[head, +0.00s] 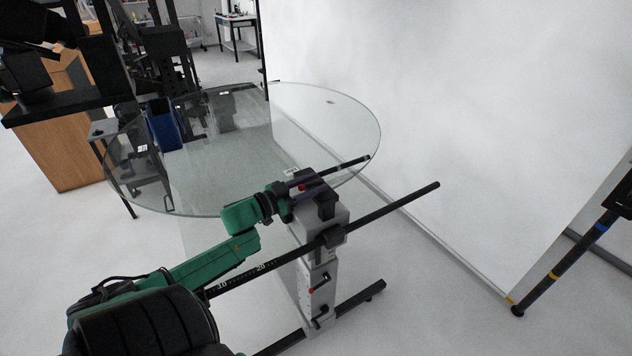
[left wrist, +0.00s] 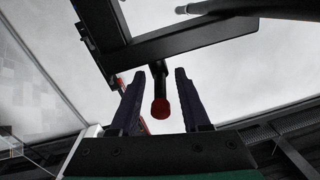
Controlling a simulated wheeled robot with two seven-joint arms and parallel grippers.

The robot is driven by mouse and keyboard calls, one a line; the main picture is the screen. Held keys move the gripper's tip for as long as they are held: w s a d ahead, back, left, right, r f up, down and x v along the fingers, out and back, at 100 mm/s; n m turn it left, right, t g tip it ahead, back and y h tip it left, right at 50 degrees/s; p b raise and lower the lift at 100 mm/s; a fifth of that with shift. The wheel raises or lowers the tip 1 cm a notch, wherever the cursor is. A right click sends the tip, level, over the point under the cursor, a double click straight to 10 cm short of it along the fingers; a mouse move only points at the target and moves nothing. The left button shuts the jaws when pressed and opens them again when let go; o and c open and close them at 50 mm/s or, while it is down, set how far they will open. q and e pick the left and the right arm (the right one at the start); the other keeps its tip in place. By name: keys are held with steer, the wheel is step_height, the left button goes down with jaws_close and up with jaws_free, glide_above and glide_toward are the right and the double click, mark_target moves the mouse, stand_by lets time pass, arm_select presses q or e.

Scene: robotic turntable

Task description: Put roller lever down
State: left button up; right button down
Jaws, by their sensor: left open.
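The roller lever (left wrist: 161,107) shows in the left wrist view as a short black handle with a red end. It lies between the two dark fingers of my left gripper (left wrist: 160,76), with a gap on each side. In the head view my left gripper (head: 308,184) is open at the top of the grey turntable stand (head: 318,262). A red spot that looks like the lever's end (head: 303,187) shows there between the fingers. The rest of the lever is mostly hidden in the head view. My right gripper is not in view.
A round glass turntable top (head: 240,185) lies just beyond the gripper. A long black bar (head: 390,211) crosses the stand in front. Lower cranks with red marks (head: 318,283) sit on its column. A white backdrop (head: 430,100) stands behind; a striped pole (head: 565,262) is at right.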

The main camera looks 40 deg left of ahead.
arm_select(q)
steer(key=shift+w+d, duration=0.15)
steer(key=shift+w, duration=0.4)
jaws_close()
steer(key=shift+m+h+b, duration=0.3)
steer(key=shift+m+h, duration=0.1)
steer(key=shift+h, duration=0.2)
steer(key=shift+m+g+h, duration=0.3)
steer(key=shift+h, duration=0.1)
jaws_free()
steer(key=shift+s, duration=0.15)
